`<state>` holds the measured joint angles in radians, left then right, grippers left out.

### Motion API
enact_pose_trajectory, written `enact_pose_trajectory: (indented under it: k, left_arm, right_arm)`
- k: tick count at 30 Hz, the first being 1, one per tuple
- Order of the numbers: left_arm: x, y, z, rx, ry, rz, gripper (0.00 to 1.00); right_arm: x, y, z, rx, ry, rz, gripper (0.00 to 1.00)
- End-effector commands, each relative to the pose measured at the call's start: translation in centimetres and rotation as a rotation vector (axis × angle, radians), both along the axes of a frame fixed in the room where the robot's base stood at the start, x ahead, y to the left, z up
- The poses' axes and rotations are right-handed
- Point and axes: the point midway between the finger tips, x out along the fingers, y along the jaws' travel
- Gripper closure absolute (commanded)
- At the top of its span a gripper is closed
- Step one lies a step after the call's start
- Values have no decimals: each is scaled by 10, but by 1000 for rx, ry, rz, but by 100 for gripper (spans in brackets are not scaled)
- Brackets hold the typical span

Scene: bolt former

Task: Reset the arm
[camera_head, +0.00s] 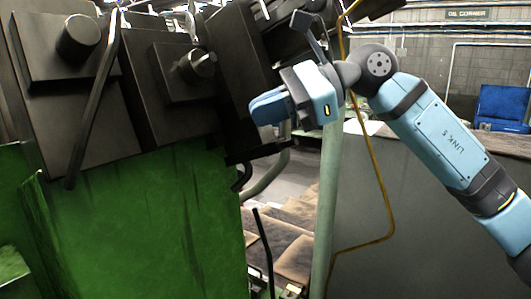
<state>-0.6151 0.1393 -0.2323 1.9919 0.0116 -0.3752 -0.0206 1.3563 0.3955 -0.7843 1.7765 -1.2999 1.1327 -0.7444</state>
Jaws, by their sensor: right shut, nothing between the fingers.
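My right gripper (268,106) is light blue and shows in the upper middle of the head view. Its arm comes in from the right edge. The fingers are together, point left and hold nothing. They appear in front of the right side of the dark machine block (190,85); I cannot tell how far apart they are in depth. My left gripper does not show.
The machine's green base (140,235) fills the lower left. A thin yellow cable (383,190) and a pale green pipe (327,190) run down behind my right arm. A grey panel (420,220) stands at right. A blue chair (502,105) is far behind.

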Motion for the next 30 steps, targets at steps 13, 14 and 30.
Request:
enact_pose_trajectory:
  k: [13, 14, 30]
  left_arm:
    - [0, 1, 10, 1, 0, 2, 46]
    - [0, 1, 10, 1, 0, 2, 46]
    - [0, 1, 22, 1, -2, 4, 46]
  right_arm:
    - [11, -7, -100, 584, 897, 30, 100]
    - [13, -10, -107, 623, 958, 24, 100]
    - [30, -92, -310, 1322, 2072, -206, 100]
